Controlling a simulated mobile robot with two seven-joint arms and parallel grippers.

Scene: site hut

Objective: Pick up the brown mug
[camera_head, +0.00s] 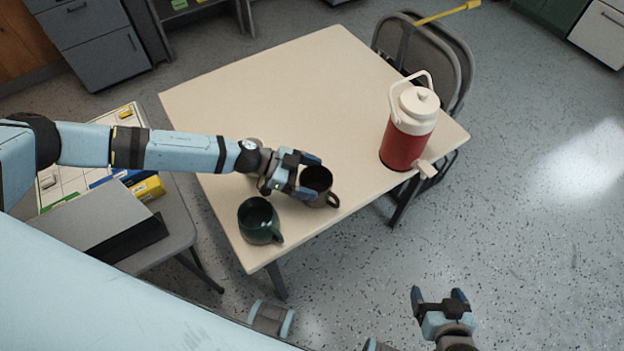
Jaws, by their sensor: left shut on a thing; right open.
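The brown mug (318,182) stands near the front right edge of the cream table, its handle toward the lower right. My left gripper (308,176) reaches in from the left and is shut on the mug's left side, hiding part of it. Whether the mug touches the tabletop is hard to tell. My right gripper (440,298) is open and empty, over the floor in front of the table.
A dark green mug (259,221) stands close by, to the lower left of the brown mug. A red and white jug (408,128) stands at the table's right corner. The table's (270,95) back half is clear. Folding chairs (425,55) stand behind the jug.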

